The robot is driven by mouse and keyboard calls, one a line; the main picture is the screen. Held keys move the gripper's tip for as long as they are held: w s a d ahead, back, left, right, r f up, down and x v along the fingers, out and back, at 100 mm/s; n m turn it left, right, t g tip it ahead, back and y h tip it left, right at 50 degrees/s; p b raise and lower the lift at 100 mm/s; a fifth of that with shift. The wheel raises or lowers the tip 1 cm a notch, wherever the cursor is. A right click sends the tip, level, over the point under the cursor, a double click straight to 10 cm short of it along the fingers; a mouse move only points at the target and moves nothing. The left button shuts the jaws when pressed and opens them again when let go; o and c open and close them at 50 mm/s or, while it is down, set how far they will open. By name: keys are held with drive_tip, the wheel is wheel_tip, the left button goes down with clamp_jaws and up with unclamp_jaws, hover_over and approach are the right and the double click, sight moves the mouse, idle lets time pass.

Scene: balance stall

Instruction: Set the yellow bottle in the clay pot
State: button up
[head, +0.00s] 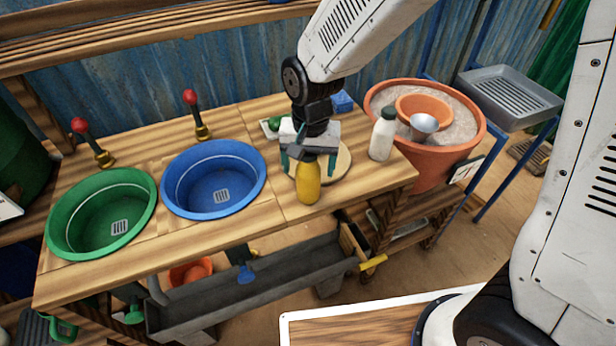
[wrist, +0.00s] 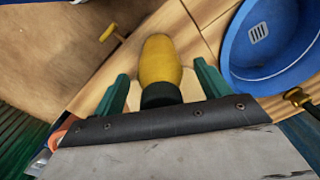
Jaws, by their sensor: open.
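The yellow bottle (head: 308,182) stands upright near the front edge of the wooden bench, right of the blue basin. In the wrist view the yellow bottle (wrist: 160,62) shows between my fingers, its dark cap towards the gripper. My gripper (head: 301,156) is open, with its green fingers beside the bottle's upper part; it also shows in the wrist view (wrist: 162,92). I cannot tell whether a finger touches the bottle. The large clay pot (head: 455,165) stands at the right end of the bench, filled with pale sand, with a smaller clay pot (head: 424,104) in it.
A white bottle (head: 382,136) with a dark cap stands between my gripper and the large pot. A metal scoop (head: 424,124) lies at the small pot. A round board (head: 335,172) lies behind the yellow bottle. Blue (head: 214,208) and green (head: 72,228) basins are left.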

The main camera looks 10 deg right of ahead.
drive_tip(key=c, duration=1.4)
drive_tip(key=shift+r, duration=0.1)
